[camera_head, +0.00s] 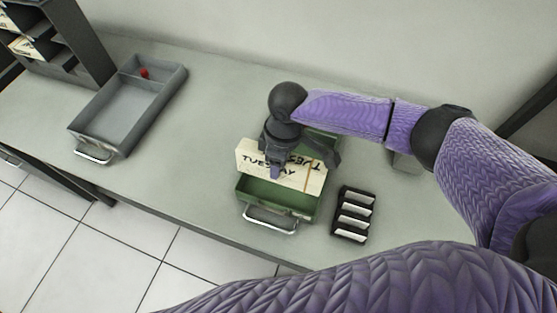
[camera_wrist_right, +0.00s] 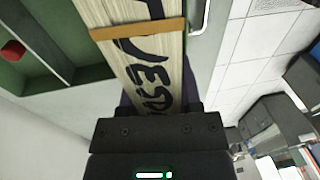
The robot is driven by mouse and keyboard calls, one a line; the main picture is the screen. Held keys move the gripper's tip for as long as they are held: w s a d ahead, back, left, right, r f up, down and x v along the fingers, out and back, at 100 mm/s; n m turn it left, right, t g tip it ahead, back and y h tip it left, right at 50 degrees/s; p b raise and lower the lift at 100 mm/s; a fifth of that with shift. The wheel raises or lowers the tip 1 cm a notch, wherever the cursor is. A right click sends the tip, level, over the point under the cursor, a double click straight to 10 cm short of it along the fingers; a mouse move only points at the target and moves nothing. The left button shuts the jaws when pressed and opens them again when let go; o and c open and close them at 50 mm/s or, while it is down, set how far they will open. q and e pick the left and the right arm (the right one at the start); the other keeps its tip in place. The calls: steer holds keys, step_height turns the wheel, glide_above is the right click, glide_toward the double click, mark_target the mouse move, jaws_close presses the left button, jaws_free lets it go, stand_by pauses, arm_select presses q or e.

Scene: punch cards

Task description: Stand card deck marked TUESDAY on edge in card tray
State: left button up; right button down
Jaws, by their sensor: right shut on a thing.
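My left gripper is not in view.
A grey tray (camera_head: 80,137) with a red knob (camera_head: 144,73) stands at the left. A dark shelf (camera_head: 88,45) stands at far left. A small black rack (camera_head: 337,222) with white strips is right of the green tray. The table between the trays is clear.

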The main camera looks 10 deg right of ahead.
steer(key=shift+w, duration=0.3)
steer(key=shift+s+r, duration=0.15)
steer(key=shift+s, duration=0.25)
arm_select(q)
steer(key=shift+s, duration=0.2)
arm_select(e)
steer(key=shift+w, duration=0.1)
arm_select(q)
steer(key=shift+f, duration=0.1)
arm_select(e)
steer(key=shift+f+b, duration=1.4)
steer(key=shift+f, duration=1.1)
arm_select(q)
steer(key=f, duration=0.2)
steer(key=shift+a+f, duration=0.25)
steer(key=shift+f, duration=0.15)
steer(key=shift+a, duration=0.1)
arm_select(e)
steer(key=shift+f, duration=0.1)
